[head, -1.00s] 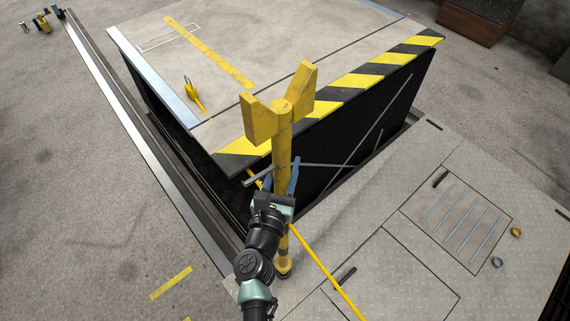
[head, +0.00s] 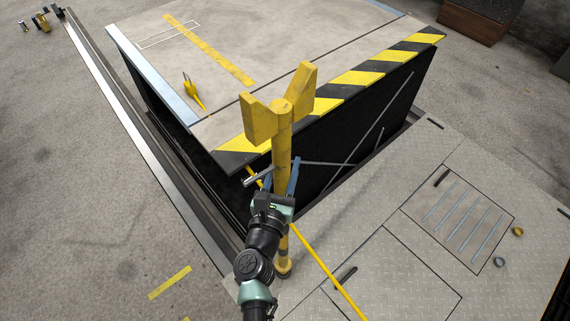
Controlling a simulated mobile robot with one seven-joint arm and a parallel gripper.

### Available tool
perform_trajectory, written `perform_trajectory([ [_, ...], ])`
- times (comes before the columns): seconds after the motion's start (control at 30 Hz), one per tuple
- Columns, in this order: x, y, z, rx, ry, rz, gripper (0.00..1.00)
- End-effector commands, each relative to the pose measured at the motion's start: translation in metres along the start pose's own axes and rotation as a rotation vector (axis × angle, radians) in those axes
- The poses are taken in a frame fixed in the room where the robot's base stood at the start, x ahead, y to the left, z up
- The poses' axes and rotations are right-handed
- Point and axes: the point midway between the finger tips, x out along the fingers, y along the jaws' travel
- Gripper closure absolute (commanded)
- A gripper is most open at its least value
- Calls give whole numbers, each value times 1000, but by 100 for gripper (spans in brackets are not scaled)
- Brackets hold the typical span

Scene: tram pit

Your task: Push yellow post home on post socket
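The yellow post (head: 281,150) with a forked, V-shaped head stands close to upright in front of the striped platform edge. Its foot (head: 283,268), with a dark band, is at the plated floor. The post socket cannot be made out apart from the foot, so I cannot tell how deep the post sits. My gripper (head: 281,178) is at the post's middle, its blue fingers on both sides of the shaft, and appears shut on it. My wrist and arm hide part of the lower shaft. A grey bar handle (head: 257,177) sticks out left of the post.
The raised platform (head: 330,40), with a yellow-black striped edge, stands right behind the post. A yellow line (head: 325,268) runs across the plated floor (head: 375,215) beside the foot. A slotted hatch (head: 460,220) lies right. A rail (head: 150,150) runs along the left.

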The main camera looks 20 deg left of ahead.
Motion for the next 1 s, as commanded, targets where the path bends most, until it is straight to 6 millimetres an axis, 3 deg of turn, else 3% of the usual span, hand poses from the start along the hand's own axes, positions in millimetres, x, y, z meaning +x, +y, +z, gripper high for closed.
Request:
perform_trajectory([
  [1.0, 2, 0, -20, 2, -11, -2, 100],
])
